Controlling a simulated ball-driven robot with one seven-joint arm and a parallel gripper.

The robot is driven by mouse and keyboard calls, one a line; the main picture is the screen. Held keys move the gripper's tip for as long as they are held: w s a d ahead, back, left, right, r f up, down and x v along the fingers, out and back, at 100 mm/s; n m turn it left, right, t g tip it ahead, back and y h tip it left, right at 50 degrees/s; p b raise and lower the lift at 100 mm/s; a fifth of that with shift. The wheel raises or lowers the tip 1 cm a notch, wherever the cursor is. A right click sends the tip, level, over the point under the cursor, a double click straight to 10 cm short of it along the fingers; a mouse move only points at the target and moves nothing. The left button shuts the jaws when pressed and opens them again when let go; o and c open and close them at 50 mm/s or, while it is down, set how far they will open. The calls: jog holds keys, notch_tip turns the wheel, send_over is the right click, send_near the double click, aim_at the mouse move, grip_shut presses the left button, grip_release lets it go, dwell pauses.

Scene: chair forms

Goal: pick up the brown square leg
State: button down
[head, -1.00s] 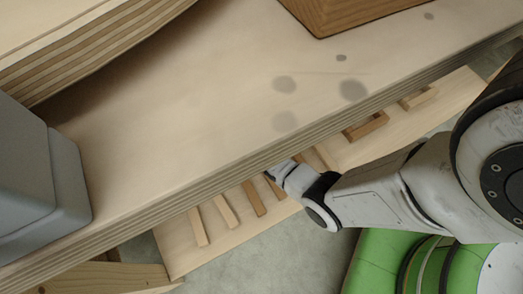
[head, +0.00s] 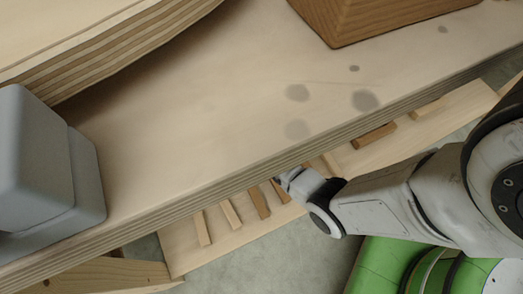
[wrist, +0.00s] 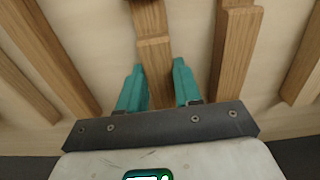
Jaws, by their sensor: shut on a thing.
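In the wrist view a brown square leg (wrist: 155,58) runs up between the two teal fingers of my gripper (wrist: 158,72). The gripper is shut on it, and its lower part lies between the fingers. The leg's far end runs out of the top of the wrist view. In the head view my gripper's end (head: 284,178) is at the low shelf, partly behind the upper tabletop's edge, and the held leg cannot be told apart there. Another brown leg (wrist: 236,45) lies close to the right of the fingers.
Several more wooden legs lie in a row on the low pale shelf (head: 182,255), such as a light one (head: 202,228) and a brown one (head: 259,202). A thick tabletop (head: 210,110) overhangs the shelf. A grey box (head: 35,165) and a brown wooden block (head: 375,18) stand on it.

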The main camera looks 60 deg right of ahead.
jog(key=r+p, duration=0.1)
jog(key=r, duration=0.1)
jog(key=r+p, duration=0.1)
jog(key=shift+s+a+r, duration=0.15)
jog(key=shift+a+r, duration=0.05)
jog(key=shift+r, duration=0.2)
jog(key=s+a+r+p, duration=0.7)
jog(key=a+r+p, duration=0.1)
jog(key=a, duration=0.3)
jog(key=shift+s+a+r, duration=0.15)
jog(key=shift+s+r, duration=0.1)
jog(key=shift+r, duration=0.15)
jog(key=shift+r+p, duration=0.1)
jog(key=shift+p, duration=0.25)
